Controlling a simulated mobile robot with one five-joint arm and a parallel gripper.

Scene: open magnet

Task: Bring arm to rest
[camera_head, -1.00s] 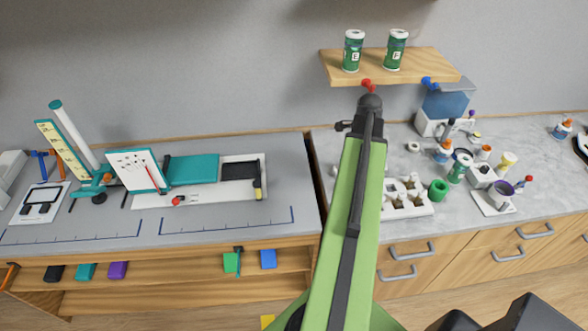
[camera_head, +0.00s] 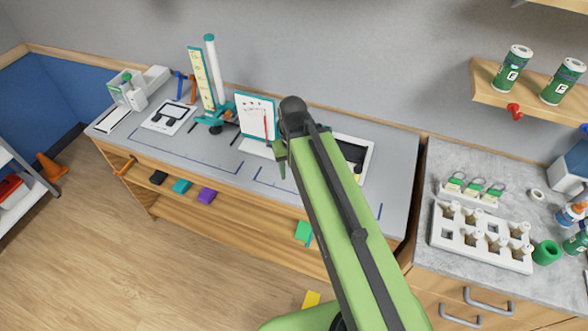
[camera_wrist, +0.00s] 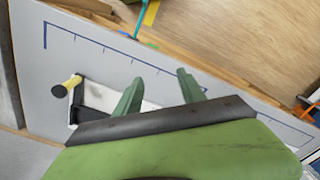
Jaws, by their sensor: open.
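My green arm (camera_head: 335,215) reaches out over the left workbench in the head view, with its dark end near the white board. In the wrist view my gripper (camera_wrist: 159,76) has its two green fingers spread apart, with nothing between them. The fingers are above the grey bench top (camera_wrist: 100,62). In the head view the gripper is mostly hidden by the arm; only a small green finger part shows beside its dark end.
The workbench (camera_head: 190,155) carries a teal stand (camera_head: 216,118), a white board (camera_head: 256,122) and a white tray (camera_head: 370,145) partly behind my arm. A vial rack (camera_head: 480,238) is on the right counter. A cone (camera_head: 50,167) stands on open floor at left.

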